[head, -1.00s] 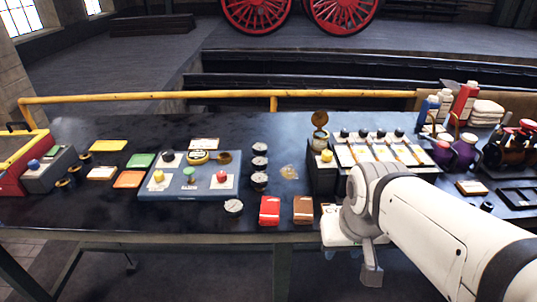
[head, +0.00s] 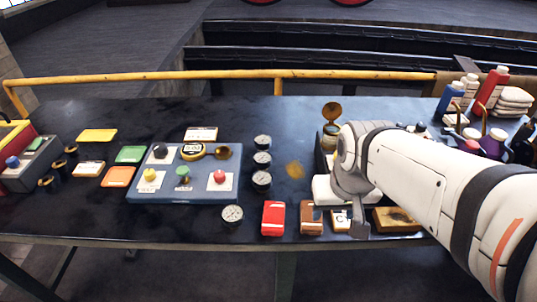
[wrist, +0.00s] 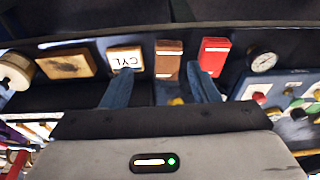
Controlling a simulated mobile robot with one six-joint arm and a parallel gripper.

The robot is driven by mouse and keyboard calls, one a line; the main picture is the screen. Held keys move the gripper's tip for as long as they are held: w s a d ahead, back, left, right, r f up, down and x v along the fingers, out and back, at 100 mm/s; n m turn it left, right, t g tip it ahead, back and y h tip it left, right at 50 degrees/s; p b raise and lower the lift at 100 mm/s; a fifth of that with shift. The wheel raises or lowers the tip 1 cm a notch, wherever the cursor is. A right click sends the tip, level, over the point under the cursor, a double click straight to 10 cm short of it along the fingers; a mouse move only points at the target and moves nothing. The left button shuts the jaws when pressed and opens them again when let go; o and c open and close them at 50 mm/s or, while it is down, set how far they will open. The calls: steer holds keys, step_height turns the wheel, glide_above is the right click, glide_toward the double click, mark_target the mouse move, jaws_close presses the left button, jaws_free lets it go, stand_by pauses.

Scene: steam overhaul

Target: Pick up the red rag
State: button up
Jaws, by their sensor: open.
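The red rag (head: 273,218) is a small folded red cloth with a white band, lying flat near the front edge of the dark bench. It also shows in the wrist view (wrist: 213,55), just beyond the right-hand finger. A similar brown folded cloth (head: 312,220) lies to its right; in the wrist view it (wrist: 168,60) appears between the fingertips. My gripper (wrist: 163,80) is open, with its two blue-grey fingers apart and nothing held. In the head view one finger hangs down right of the brown cloth; the rest is mostly hidden by my wrist.
A CYL card (head: 341,220) and a wooden block (head: 396,219) lie right of the brown cloth. Gauges (head: 232,214) and a blue-grey board (head: 186,190) are to the left. A yellow rail (head: 200,76) runs behind the bench. Bottles (head: 452,97) stand at the back right.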

mark_target(274, 215)
steer(key=o, duration=0.4)
steer(key=shift+g, duration=0.6)
steer(key=w+a, duration=0.1)
steer(key=w, duration=0.1)
steer(key=w+a+f+p, duration=0.1)
steer(key=w+a, duration=0.1)
steer(key=w+a+p, duration=0.1)
steer(key=w+a, duration=0.1)
steer(key=shift+w+f, duration=0.25)
steer(key=shift+o, duration=0.6)
steer(key=shift+m+g, duration=0.5)
steer(key=shift+m, duration=0.1)
steer(key=w+a+f, duration=0.1)
steer(key=a, duration=0.1)
steer(key=w+a+f+p, duration=0.1)
steer(key=w+a+f, duration=0.2)
steer(key=a, duration=0.1)
steer(key=shift+w+a+f+p, duration=0.15)
steer(key=shift+a+f+p, duration=0.1)
steer(key=shift+p, duration=0.15)
steer(key=shift+f+p, duration=0.5)
steer(key=shift+f, duration=3.8)
